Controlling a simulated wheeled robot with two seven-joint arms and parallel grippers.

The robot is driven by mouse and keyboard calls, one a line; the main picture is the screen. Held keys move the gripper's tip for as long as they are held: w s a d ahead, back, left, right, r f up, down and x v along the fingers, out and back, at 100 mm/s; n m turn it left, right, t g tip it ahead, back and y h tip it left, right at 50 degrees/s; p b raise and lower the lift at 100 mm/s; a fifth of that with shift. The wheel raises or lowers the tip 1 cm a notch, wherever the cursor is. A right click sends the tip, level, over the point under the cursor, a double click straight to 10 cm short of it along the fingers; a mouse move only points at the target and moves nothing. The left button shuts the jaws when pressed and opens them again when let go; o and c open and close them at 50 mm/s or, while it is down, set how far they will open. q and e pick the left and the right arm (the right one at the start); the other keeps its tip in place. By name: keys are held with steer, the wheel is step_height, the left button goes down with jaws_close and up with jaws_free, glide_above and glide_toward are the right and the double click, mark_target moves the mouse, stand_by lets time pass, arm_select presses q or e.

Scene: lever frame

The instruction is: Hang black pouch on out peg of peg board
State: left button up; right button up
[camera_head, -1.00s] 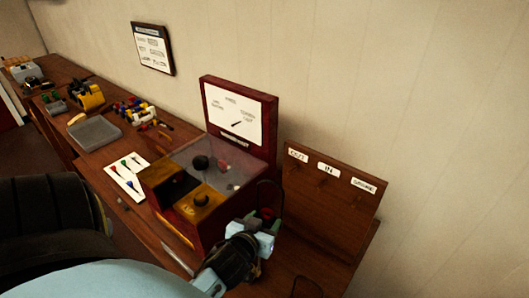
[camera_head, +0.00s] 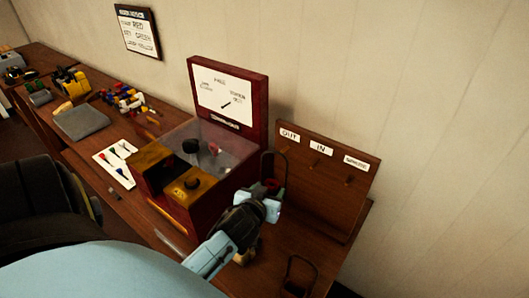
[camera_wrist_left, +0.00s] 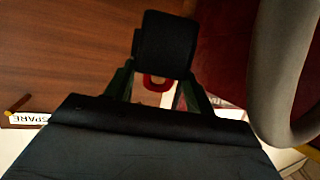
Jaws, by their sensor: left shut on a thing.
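My left gripper (camera_head: 264,206) is shut on the black pouch (camera_head: 270,184), in front of the peg board (camera_head: 325,195). The pouch's dark loop stands up above the fingers, close to the OUT label (camera_head: 289,135). I cannot tell whether the loop is around the out peg. In the left wrist view the black pouch (camera_wrist_left: 165,45) sits between the fingertips of my left gripper (camera_wrist_left: 160,75), with a small red ring (camera_wrist_left: 156,83) by it. The IN peg (camera_head: 314,165) and SPARE peg (camera_head: 348,181) look bare. My right gripper is out of view.
A red box with a clear top and an upright white panel (camera_head: 225,97) stands just left of the peg board. Another dark looped item (camera_head: 298,276) lies on the table at the front. A grey tray (camera_head: 82,123) and a white card (camera_head: 114,163) are farther left.

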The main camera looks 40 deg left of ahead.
mark_target(274, 186)
arm_select(q)
steer(key=shift+w+a+b, duration=0.15)
steer(key=shift+w+b, duration=0.5)
steer(key=shift+w, duration=0.9)
steer(key=shift+w+f, duration=0.55)
steer(key=shift+w, duration=0.1)
steer(key=o, duration=1.2)
steer(key=shift+f, duration=0.1)
steer(key=shift+o, duration=0.2)
steer(key=shift+s, duration=0.25)
steer(key=v, duration=1.3)
steer(key=shift+b, duration=0.4)
